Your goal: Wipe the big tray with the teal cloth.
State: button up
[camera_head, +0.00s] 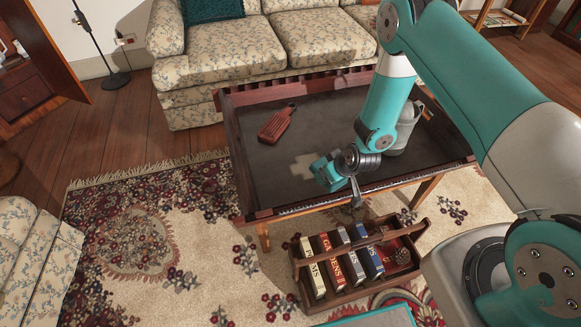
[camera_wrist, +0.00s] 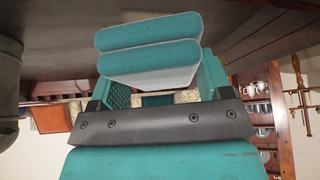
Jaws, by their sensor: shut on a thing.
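The big tray (camera_head: 264,185) is a dark, raised-edge top on wooden legs in front of the sofa. A pale patch (camera_head: 303,165) marks its surface. My gripper (camera_head: 326,172) is low over the tray's front middle, just right of the patch. In the wrist view it is shut on what looks like the teal cloth (camera_wrist: 150,58), two thick folded teal layers with pale sides. In the head view I cannot separate the cloth from my teal gripper, nor tell whether it touches the tray.
A reddish-brown paddle-like object (camera_head: 277,124) lies on the tray at back left. A grey metal pitcher (camera_head: 405,128) stands at right, close to my arm. A wooden caddy of books (camera_head: 312,272) sits on the rug in front. A floral sofa (camera_head: 235,47) stands behind.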

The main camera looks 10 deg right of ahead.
jog(key=w+a+f+n+b, duration=0.1)
jog(key=w+n+b, duration=0.1)
jog(key=b, duration=0.1)
jog(key=w+a+f+n+g+y+b, duration=0.1)
jog(key=w+a+f+b, duration=0.1)
jog(key=w+b, duration=0.1)
jog(key=w+a+f+n+y+b, duration=0.1)
jog(key=w+a+f+n+b, duration=0.1)
jog(key=w+b, duration=0.1)
jog(key=shift+a+n+g, duration=0.25)
jog(key=shift+n+g, duration=0.05)
jog(key=w+a+n+g+b, duration=0.1)
jog(key=n+b, duration=0.1)
jog(key=w+a+n+y+b, duration=0.1)
jog(key=b, duration=0.2)
jog(key=w+a+n+g+b, duration=0.1)
jog(key=n+b, duration=0.1)
jog(key=shift+w+r+n+g, duration=0.2)
jog(key=shift+w+n+g, duration=0.05)
jog(key=shift+n+g, duration=0.05)
jog(key=shift+w+a+r+n+g+y+b, duration=0.15)
jog(key=shift+w+r+n+g+y+b, duration=0.2)
jog(key=shift+n+b, duration=0.4)
jog(key=shift+r+n+g+b, duration=0.35)
jog(key=shift+n+g+b, duration=0.2)
jog(key=shift+n+b, duration=0.3)
